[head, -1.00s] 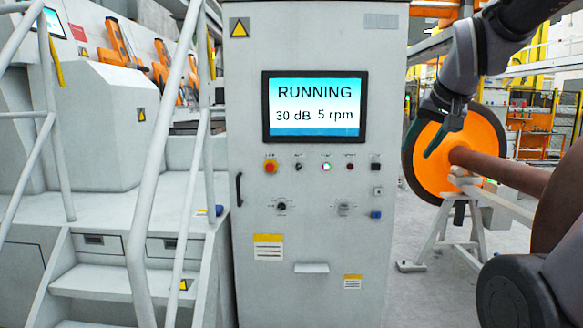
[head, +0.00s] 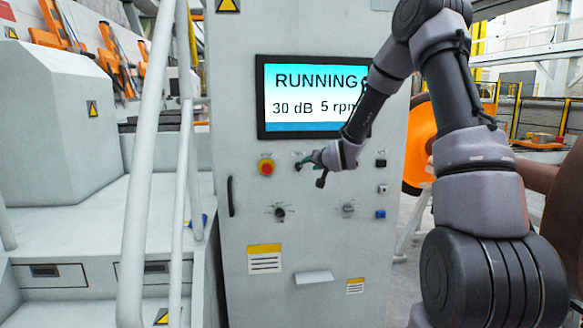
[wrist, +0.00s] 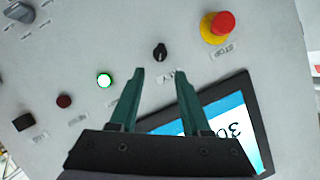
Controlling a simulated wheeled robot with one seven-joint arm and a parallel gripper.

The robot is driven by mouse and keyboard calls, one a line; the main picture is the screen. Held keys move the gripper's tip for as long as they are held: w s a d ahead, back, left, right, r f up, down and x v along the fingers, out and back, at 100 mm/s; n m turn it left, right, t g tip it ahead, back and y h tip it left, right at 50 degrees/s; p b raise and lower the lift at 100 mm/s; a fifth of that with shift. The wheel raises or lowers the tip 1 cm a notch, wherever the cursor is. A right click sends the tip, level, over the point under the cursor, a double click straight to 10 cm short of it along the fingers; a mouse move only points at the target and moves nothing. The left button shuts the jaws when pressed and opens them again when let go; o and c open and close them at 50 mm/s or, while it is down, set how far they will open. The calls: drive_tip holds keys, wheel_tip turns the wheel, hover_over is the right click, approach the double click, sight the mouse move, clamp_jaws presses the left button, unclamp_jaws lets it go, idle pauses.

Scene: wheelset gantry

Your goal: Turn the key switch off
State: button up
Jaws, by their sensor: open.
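The control cabinet (head: 235,140) shows RUNNING, 30 dB and 5 rpm on its screen (head: 300,92). In the wrist view a small black switch knob (wrist: 160,52), which looks like the key switch, sits between the red-and-yellow STOP button (wrist: 218,27) and a lit green button (wrist: 105,80). My gripper (wrist: 160,74) is open and empty, its green fingers pointing at the panel on either side of the knob's line. The knob appears just beyond the fingertips; exact distance is unclear. In the head view my gripper (head: 309,173) covers the knob and green button.
The STOP button also shows in the head view (head: 266,167), close left of my gripper. A dark red button (wrist: 64,101) and black square (wrist: 24,121) continue the row. Rotary knobs (head: 280,213) sit lower. White railings (head: 150,170) stand left; an orange wheel (head: 418,145) stands right.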

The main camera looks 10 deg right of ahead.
sight(300, 167)
drive_tip(key=x, duration=1)
drive_tip(key=shift+w+f, duration=0.1)
drive_tip(key=shift+w, duration=0.3)
clamp_jaws()
